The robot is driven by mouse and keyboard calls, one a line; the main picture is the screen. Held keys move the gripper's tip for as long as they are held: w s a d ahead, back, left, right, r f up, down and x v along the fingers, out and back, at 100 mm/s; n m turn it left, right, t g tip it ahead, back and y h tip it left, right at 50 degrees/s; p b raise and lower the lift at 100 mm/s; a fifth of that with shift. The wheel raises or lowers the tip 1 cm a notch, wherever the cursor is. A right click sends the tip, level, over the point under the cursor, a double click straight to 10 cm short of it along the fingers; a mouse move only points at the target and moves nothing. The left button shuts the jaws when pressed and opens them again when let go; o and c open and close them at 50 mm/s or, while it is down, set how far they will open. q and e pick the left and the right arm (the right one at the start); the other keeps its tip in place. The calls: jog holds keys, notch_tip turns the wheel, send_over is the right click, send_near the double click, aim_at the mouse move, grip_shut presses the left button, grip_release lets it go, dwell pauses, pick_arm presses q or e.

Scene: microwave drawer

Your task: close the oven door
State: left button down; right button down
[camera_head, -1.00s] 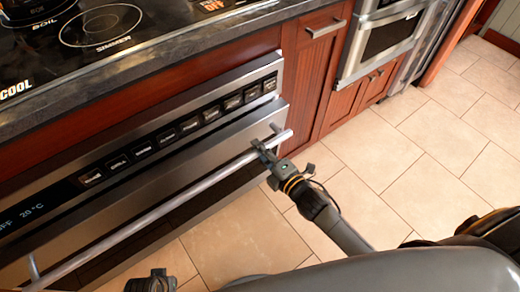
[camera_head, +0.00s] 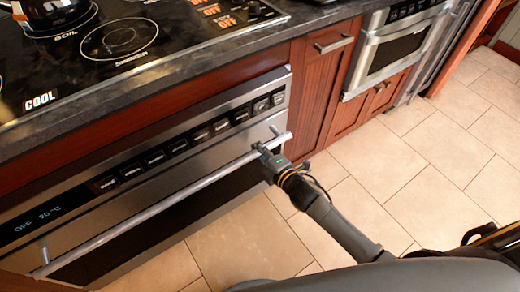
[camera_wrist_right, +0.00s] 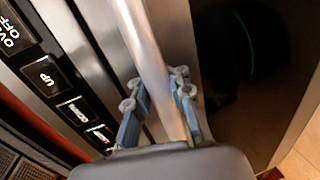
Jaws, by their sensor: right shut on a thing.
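The oven door (camera_head: 222,184) is a steel front with a dark window, below a control panel with a row of black buttons. It looks shut or nearly shut; I cannot tell which. A long steel bar handle (camera_head: 150,212) runs along its top. My right gripper (camera_head: 262,152) is at the handle's right end. In the right wrist view the handle (camera_wrist_right: 148,50) passes between the two fingers of my right gripper (camera_wrist_right: 160,108), which are closed around it. The dark window (camera_wrist_right: 235,60) shows beside it. My left gripper is not in view.
A black cooktop (camera_head: 110,50) with a pot (camera_head: 55,12) on it lies above the oven. Red wooden cabinets (camera_head: 325,85) and a built-in microwave (camera_head: 395,45) stand to the right. The tiled floor (camera_head: 400,165) is clear.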

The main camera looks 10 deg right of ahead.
jog(key=shift+w+r, duration=0.15)
jog(key=shift+r, duration=0.2)
jog(key=c, duration=1.2)
grip_release()
jog(key=shift+f, duration=0.1)
jog(key=shift+s, duration=0.2)
jog(key=shift+s+d, duration=0.15)
jog(key=shift+s, duration=0.15)
jog(key=v, duration=1.1)
jog(key=shift+s+d, duration=0.1)
